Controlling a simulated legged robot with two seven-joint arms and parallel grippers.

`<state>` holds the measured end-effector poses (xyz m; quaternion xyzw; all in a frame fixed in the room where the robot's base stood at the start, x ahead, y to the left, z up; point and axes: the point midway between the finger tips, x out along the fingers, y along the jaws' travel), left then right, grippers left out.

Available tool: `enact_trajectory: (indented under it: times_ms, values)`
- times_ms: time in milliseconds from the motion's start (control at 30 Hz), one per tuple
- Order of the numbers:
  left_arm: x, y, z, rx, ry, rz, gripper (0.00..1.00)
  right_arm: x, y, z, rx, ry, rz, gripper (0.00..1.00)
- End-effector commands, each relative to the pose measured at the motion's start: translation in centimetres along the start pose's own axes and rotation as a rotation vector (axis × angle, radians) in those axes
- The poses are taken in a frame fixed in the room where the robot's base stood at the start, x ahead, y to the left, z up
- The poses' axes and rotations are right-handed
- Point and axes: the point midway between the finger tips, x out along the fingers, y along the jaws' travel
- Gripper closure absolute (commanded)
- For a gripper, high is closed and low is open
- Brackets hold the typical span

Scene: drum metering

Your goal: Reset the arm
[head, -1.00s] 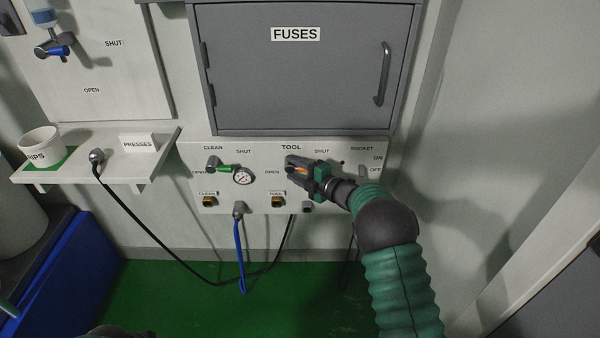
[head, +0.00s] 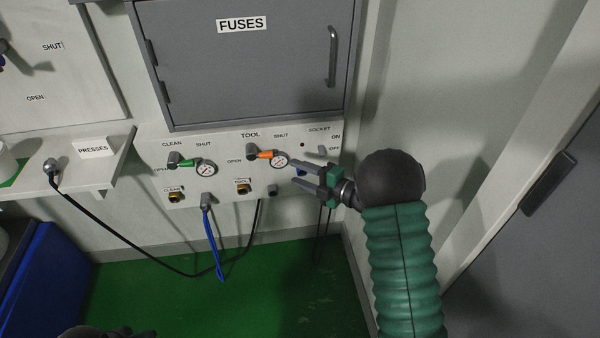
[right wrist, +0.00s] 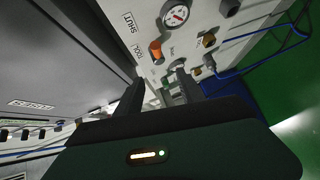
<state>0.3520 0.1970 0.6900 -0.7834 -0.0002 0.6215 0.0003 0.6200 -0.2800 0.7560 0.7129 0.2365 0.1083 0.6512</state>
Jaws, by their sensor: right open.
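My right gripper (head: 308,174) is open and empty in front of the valve panel (head: 222,182), just right of the tool gauge (head: 280,160). The orange tool valve handle (head: 265,154) points right, toward the SHUT label, and is apart from the gripper. In the right wrist view the two dark fingers (right wrist: 160,95) stand apart with nothing between them, and the orange handle (right wrist: 155,50) shows beyond them. At the bottom left edge of the head view a dark rounded part shows, which may be my left arm; its gripper cannot be made out.
The green clean valve handle (head: 186,163) sits left on the panel. A grey FUSES cabinet (head: 240,75) is above, closed. A blue hose (head: 212,240) and black cable hang below. A shelf with a PRESSES label (head: 93,148) is left. Green floor (head: 290,305) is clear.

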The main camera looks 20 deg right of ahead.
Motion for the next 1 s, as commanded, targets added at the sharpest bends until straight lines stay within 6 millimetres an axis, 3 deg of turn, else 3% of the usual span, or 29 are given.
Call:
enact_trajectory:
  times_ms: [267, 367, 467, 567, 667, 800, 1000]
  values:
    - [0.0, 0.0, 0.0, 0.000, 0.000, 0.000, 0.40, 0.1, 0.1, 0.1, 0.005, -0.007, -0.001, 0.54]
    - [0.0, 0.0, 0.0, 0.000, 0.000, 0.000, 0.40, 0.3, 0.6, 0.6, 0.074, -0.084, -0.019, 0.54]
    - [0.0, 0.0, 0.0, 0.000, 0.000, 0.000, 0.40, 0.2, 0.9, 1.3, 0.266, -0.263, -0.064, 0.54]
    - [0.0, 0.0, 0.0, 0.000, 0.000, 0.000, 0.40, -1.7, -0.4, 0.7, 0.567, -0.493, -0.130, 0.54]
    - [0.0, 0.0, 0.0, 0.000, 0.000, 0.000, 0.40, -5.0, -3.3, -2.3, 0.882, -0.709, -0.213, 0.54]
    - [0.0, 0.0, 0.0, 0.000, 0.000, 0.000, 0.40, -10.2, -7.5, -8.6, 1.235, -0.956, -0.338, 0.54]
    - [0.0, 0.0, 0.0, 0.000, 0.000, 0.000, 0.40, -16.4, -11.2, -16.6, 1.528, -1.206, -0.487, 0.54]
